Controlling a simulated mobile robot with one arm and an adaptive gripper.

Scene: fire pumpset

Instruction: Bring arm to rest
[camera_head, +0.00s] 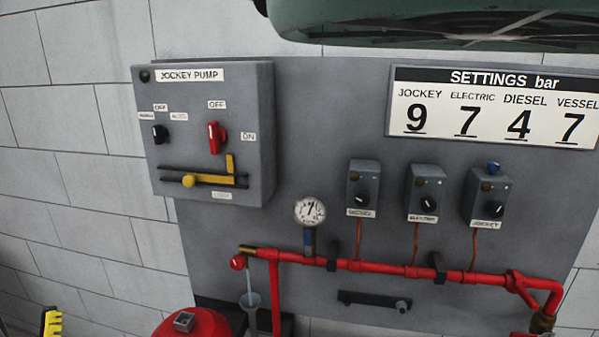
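The grey jockey pump box (205,130) hangs on the wall panel at left. Its red rotary switch (216,138) stands upright, its pointer near the OFF label. A black selector (159,134) sits to its left. A yellow lever (205,178) with a knob lies along a slot below.
A red pipe (390,269) runs across the panel below a pressure gauge (310,211) and three switch boxes (426,192). A pale streak drops from its left end toward a grey funnel (251,301). A red rounded vessel (193,324) and yellow toothed piece (51,322) show at the bottom.

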